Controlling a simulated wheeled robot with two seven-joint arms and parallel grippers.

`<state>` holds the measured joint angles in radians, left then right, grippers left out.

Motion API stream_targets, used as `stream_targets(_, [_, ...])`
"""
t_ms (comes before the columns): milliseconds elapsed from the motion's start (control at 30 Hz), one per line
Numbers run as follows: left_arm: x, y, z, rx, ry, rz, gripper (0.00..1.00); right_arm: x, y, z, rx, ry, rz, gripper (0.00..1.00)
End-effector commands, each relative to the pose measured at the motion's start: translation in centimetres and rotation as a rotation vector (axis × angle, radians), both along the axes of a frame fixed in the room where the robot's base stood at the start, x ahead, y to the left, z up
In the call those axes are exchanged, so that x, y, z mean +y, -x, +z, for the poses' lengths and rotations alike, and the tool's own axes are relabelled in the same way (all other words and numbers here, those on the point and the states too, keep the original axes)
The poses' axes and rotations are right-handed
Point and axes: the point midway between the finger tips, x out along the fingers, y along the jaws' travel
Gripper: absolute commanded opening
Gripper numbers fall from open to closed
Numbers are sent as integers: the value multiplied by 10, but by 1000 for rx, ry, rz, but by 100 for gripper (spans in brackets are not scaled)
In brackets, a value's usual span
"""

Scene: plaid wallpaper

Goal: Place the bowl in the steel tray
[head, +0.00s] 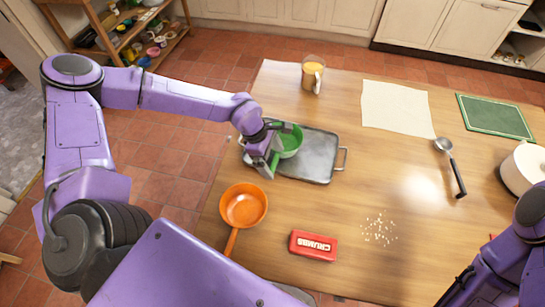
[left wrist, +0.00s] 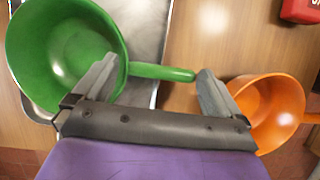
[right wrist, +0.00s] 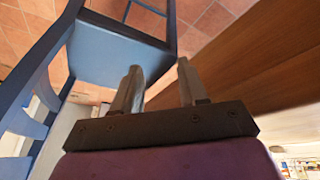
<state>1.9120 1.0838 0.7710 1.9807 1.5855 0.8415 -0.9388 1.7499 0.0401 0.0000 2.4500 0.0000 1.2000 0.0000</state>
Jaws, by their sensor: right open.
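The green bowl (head: 290,143), which has a straight green handle, is over the left part of the steel tray (head: 322,155) and appears to rest in it. My left gripper (head: 273,150) is beside the bowl at the tray's left end. In the left wrist view its fingers (left wrist: 157,68) are spread wide, with the bowl (left wrist: 60,45) at left and its handle reaching across the gap. They do not close on the handle. My right gripper (right wrist: 157,75) is open and empty, away from the bowl, beside the table's edge in the right wrist view.
An orange pan (head: 243,206) stands in front of the tray, with a red crumbs box (head: 313,246) to its right. A glass mug (head: 312,73) stands behind the tray. A cloth (head: 395,107), a ladle (head: 451,167) and scattered crumbs (head: 379,229) lie further right. The middle is clear.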

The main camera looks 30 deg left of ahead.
Motion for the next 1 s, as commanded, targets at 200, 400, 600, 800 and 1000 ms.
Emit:
stream_targets(200, [0, 0, 1, -1, 0, 0, 100, 0, 0, 0, 0, 0, 0, 43])
stream_targets(400, [11, 1, 28, -7, 3, 4, 100, 0, 0, -1, 0, 0, 0, 43])
stream_targets(600, [31, 5, 77, -8, 3, 3, 100, 0, 0, -1, 0, 0, 0, 43])
stream_targets(800, [43, 9, 106, -3, 1, 1, 100, 0, 0, -2, 0, 0, 0, 43])
stream_targets(1000, [45, 11, 112, 0, 1, 0, 100, 0, 0, -2, 0, 0, 0, 43])
